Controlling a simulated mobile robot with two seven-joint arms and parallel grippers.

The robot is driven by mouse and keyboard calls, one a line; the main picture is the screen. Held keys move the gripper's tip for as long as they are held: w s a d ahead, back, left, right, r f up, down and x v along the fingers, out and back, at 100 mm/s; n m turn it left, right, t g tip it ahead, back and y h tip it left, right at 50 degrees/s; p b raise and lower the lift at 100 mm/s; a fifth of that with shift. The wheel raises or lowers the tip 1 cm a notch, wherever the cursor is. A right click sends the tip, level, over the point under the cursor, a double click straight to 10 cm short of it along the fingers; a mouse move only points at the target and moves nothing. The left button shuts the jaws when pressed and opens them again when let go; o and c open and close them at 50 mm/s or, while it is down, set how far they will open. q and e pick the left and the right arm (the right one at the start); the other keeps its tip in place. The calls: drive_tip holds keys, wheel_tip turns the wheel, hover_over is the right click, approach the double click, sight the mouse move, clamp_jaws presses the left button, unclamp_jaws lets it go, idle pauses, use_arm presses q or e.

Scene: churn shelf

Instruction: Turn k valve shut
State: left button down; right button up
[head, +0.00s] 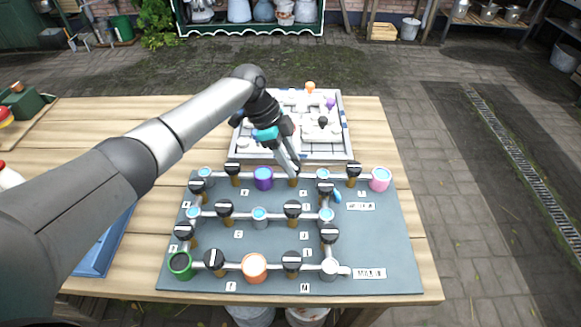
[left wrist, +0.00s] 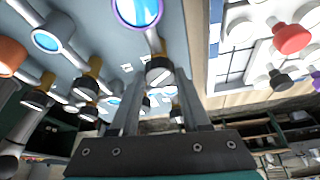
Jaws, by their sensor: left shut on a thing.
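A dark board (head: 380,240) on the wooden table carries grey pipes with several black-topped valves and coloured cups. My left gripper (head: 293,170) reaches down from the upper left onto the top pipe row. It is shut on a valve (head: 293,181) between the purple cup (head: 263,178) and the upper right junction (head: 323,175). In the left wrist view this valve's black knob with a pale bar (left wrist: 160,70) sits between the fingers of my left gripper (left wrist: 159,82). The board's letters are too small to read surely, so I cannot tell which valve is k. My right gripper is out of view.
A pale tray (head: 346,130) with white pegs and coloured knobs stands behind the board. Other valves (head: 353,168) and a pink cup (head: 380,180) stand to the right. A blue tray (head: 100,250) lies at the left, partly behind my arm.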

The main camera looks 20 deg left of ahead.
use_arm(q)
drive_tip(key=m+g+b, duration=0.1)
drive_tip(key=m+b, duration=0.1)
drive_tip(key=m+g+b, duration=0.1)
drive_tip(key=m+b, duration=0.1)
drive_tip(key=m, duration=0.1)
drive_tip(key=shift+w+f+b, duration=0.15)
drive_tip(key=shift+f+b, duration=0.05)
drive_tip(key=shift+b, duration=0.1)
drive_tip(key=shift+r+m+g+y+b, duration=0.1)
drive_tip(key=shift+m+g+y+b, duration=0.2)
drive_tip(key=shift+m+b, duration=0.55)
drive_tip(key=shift+c, duration=1.8)
unclamp_jaws()
drive_tip(key=shift+r, duration=0.1)
